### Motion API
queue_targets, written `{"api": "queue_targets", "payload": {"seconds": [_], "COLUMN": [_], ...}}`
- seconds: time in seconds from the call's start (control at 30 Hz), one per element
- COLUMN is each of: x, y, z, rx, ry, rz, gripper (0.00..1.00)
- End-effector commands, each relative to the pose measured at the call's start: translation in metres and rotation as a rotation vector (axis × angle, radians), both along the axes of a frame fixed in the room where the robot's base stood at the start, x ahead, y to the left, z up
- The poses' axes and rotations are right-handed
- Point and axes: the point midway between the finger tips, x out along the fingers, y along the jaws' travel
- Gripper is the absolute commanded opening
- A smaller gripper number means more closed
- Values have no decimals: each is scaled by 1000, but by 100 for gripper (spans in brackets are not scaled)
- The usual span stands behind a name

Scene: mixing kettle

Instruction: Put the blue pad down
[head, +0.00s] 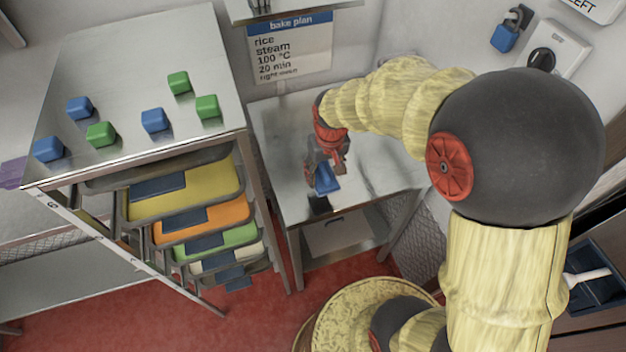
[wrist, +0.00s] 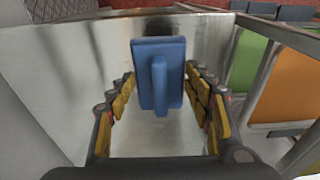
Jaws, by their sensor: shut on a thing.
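My gripper (head: 328,166) is shut on a blue pad (head: 327,180) and holds it over the lower steel table (head: 275,150). In the wrist view, the blue pad (wrist: 172,74) is a block with a raised grip bar, between the yellow-padded fingers of my gripper (wrist: 166,100). A dark patch, like a shadow, shows on the steel below the pad near the table's front edge. Any gap under the pad is hard to judge.
A taller steel table (head: 120,75) at left bears several blue and green blocks. Colored trays (head: 200,222) are stacked beneath its top. A bake plan sign (head: 289,48) hangs behind the lower table. Bare steel surrounds the held pad.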

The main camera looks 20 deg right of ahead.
Motion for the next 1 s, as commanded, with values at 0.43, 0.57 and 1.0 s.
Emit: {"api": "queue_targets", "payload": {"seconds": [0.43,0.57,1.0], "x": [40,47,47], "y": [14,16,16], "z": [-52,-62,-87], "rx": [0,0,0], "ry": [0,2,1], "rz": [0,0,0], "gripper": [11,11,54]}}
